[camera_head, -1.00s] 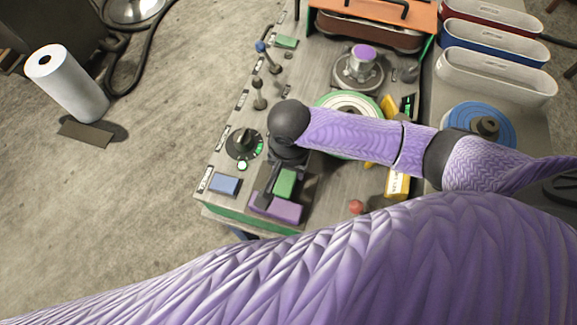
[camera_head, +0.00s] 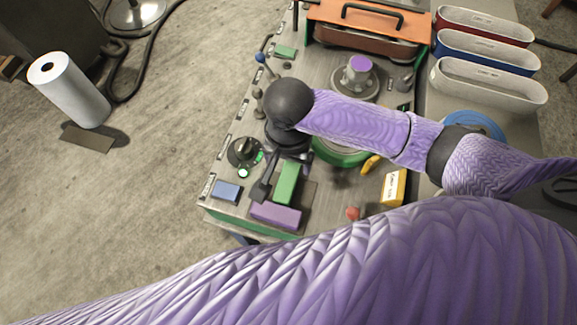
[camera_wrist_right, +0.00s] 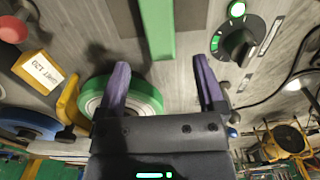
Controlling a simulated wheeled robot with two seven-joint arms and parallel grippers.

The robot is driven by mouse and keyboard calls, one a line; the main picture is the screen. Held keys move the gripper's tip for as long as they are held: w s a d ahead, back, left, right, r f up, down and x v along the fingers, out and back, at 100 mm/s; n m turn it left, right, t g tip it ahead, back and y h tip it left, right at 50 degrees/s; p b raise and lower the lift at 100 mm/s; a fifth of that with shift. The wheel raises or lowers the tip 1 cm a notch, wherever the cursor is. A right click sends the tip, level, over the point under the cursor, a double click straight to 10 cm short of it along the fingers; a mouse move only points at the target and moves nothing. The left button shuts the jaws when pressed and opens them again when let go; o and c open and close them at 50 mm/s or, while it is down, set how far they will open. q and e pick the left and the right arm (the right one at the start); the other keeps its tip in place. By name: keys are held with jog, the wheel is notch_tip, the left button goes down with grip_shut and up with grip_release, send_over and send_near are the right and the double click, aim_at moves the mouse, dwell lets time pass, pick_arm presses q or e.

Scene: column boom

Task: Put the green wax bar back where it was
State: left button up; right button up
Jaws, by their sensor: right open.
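A green bar (camera_head: 287,184) lies on the grey bench near its front left edge, just behind a purple block (camera_head: 275,216). In the right wrist view the green bar (camera_wrist_right: 158,28) runs lengthwise ahead of the fingertips, lined up between them. My right gripper (camera_head: 287,152) is above the bench at the far end of the bar. In its wrist view the jaws (camera_wrist_right: 163,78) are spread wide with nothing between them. A second, smaller green block (camera_head: 286,52) lies at the back left of the bench. My left gripper is not in view.
A blue block (camera_head: 226,191) and a black dial (camera_head: 243,151) sit left of the bar. A yellow-white box (camera_head: 393,187) and red knob (camera_head: 353,213) are to the right. A green-rimmed wheel (camera_wrist_right: 137,96) is close to the jaws. Small posts stand along the left edge.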

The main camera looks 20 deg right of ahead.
aim_at(288, 176)
notch_tip(288, 176, up, 5)
jog(key=shift+f+p, duration=0.1)
jog(key=shift+p, duration=0.3)
dwell(1.0)
